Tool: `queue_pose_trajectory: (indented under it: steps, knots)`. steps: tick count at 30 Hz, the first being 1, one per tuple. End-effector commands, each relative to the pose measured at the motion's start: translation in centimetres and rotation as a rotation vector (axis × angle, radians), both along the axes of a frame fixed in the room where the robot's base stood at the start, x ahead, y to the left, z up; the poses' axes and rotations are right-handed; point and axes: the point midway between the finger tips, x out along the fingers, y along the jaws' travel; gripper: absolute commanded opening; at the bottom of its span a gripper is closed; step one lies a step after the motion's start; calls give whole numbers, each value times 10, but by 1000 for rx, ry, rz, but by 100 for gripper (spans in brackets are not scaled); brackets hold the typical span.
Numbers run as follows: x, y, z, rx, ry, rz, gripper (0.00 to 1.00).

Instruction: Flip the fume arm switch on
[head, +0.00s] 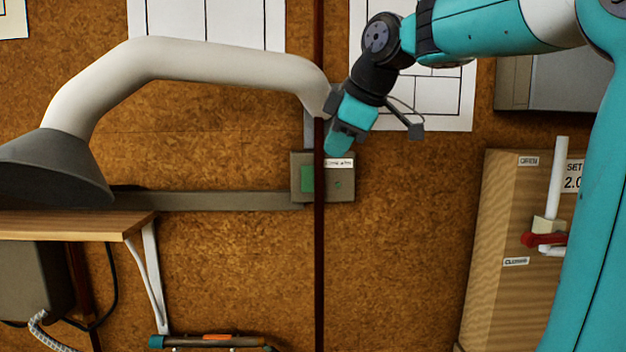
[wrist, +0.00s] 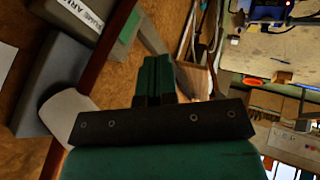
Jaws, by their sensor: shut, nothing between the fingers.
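The fume arm switch is a grey box (head: 345,190) on the cork wall, with a green rocker (head: 308,178) on its left part and a white label and small dark green dot on its right. My gripper (head: 332,148) is at the box's upper edge, just right of a dark red upright; I cannot tell whether it touches the box. In the wrist view my gripper (wrist: 154,70) has its fingers together and empty. The white fume arm (head: 190,60) ends in a dark grey hood (head: 55,165).
The dark red upright (head: 319,270) runs in front of the switch box. A grey rail (head: 215,200) runs left from it. A wooden shelf (head: 70,225) is at left. A wooden cabinet (head: 495,220) with a red-handled valve (head: 540,239) stands at right. The cork below the box is clear.

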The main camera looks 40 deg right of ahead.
Motion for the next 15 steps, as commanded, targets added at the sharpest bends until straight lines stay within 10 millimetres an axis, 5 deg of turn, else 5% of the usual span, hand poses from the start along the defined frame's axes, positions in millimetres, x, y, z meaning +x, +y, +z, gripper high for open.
queue_pose_trajectory:
  steps: [5,15]
  knots:
    - [7,2,-11,4,3,4,0]
    - [46,6,-65,3,7,4,0]
